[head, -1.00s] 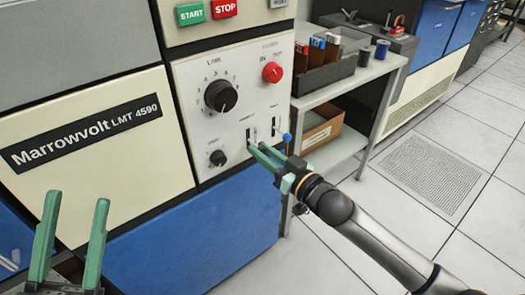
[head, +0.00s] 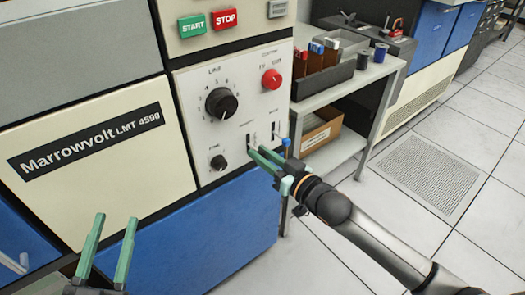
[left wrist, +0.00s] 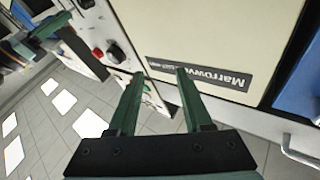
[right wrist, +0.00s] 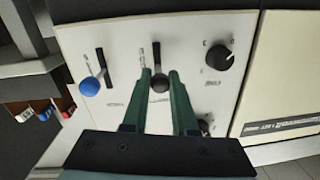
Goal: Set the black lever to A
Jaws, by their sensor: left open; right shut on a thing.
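The black lever (right wrist: 158,82) stands out of its slot in the white panel in the right wrist view. My right gripper (right wrist: 162,77) has its fingers on either side of the lever's black knob and is shut on it. In the head view the right gripper (head: 250,153) reaches the panel just below the lever's slot (head: 249,138), and its fingers hide the knob. The letters beside the slot are too small to read. My left gripper (head: 117,222) is open and empty in front of the machine at lower left; its fingers also show in the left wrist view (left wrist: 158,75).
A blue-knobbed lever (head: 286,141) sits close to the right of my right gripper. A large black dial (head: 221,103), a small dial (head: 218,162) and a red knob (head: 271,79) are on the same panel. A grey side table (head: 345,98) stands at right; the floor is clear.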

